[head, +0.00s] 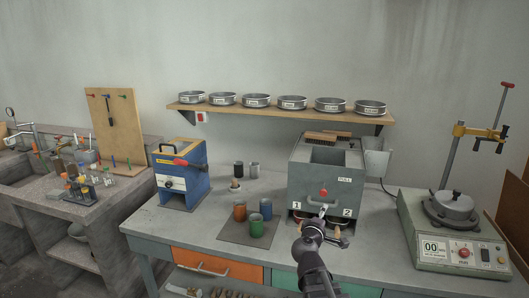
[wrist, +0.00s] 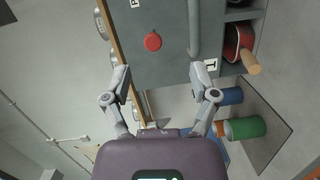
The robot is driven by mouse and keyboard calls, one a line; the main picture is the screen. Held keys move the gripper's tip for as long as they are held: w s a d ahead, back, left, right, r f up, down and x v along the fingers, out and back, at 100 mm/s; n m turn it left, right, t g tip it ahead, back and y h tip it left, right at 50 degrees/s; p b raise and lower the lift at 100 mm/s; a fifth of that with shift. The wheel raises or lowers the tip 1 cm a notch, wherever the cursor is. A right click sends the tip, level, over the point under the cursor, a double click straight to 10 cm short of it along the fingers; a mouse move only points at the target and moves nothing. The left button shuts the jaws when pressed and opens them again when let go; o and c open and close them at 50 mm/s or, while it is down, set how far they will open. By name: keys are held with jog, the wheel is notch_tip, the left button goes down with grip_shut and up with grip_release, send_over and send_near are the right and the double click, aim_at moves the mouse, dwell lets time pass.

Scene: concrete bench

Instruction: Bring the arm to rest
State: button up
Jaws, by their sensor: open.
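My gripper (head: 322,229) is in front of the grey machine (head: 310,178) above the bench, at the lower middle of the head view. In the wrist view my gripper (wrist: 161,74) has its two fingers spread wide with nothing between them. The machine's red knob (wrist: 153,42) shows beyond the fingertips; the same knob shows in the head view (head: 323,191). The fingertips overlap the machine's front in the picture; I cannot tell how far off they are. My arm hides part of the machine's lower openings.
A green cup (head: 256,226), an orange cup (head: 240,213) and a blue cup (head: 266,209) stand on a dark mat (head: 232,234) left of my gripper. A blue machine (head: 181,175) stands further left, a scale (head: 455,243) right. A shelf (head: 280,110) with sieves hangs behind.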

jog(key=s+f+m+g+y+p, duration=0.3)
jog(key=s+f+m+g+p, duration=0.1)
jog(key=s+f+m+g, duration=0.7)
jog(key=s+a+f+g+y+p, duration=0.1)
jog(key=s+a+g+y, duration=0.3)
jog(key=s, duration=0.4)
jog(key=shift+a+y, duration=0.7)
jog(key=shift+a, duration=0.35)
